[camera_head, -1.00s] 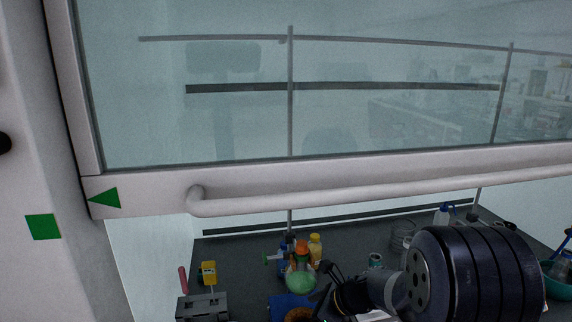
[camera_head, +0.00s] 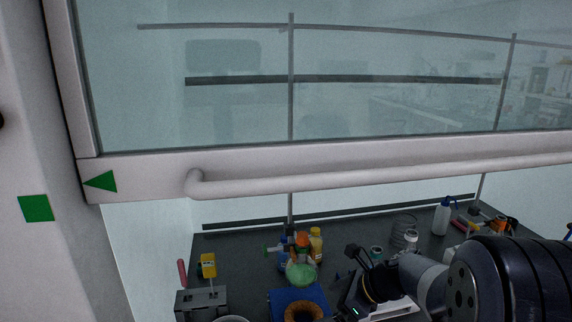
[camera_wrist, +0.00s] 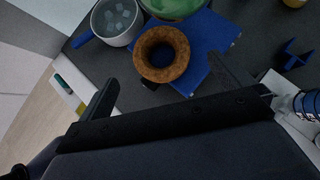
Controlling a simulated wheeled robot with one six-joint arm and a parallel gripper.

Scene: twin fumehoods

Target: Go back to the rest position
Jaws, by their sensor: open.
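My gripper (camera_wrist: 160,90) is open and empty in the wrist view, its two dark fingers apart. In the wrist view a brown cork ring (camera_wrist: 140,62) lies beyond and between the fingers on a blue plate (camera_wrist: 212,50); I see no contact. In the head view my arm reaches in at the lower right under the sash, and the fingertips are not clearly seen. The cork ring (camera_head: 303,312) and blue plate (camera_head: 281,300) show at the bottom of the head view. A flask with green liquid (camera_head: 300,272) stands behind the ring.
The fumehood sash (camera_head: 330,150) with its handle bar (camera_head: 380,177) hangs above my arm. Bottles stand near the flask, and a white wash bottle (camera_head: 442,217) stands at the back right. A pot of pale pieces (camera_wrist: 117,20) is left of the cork ring.

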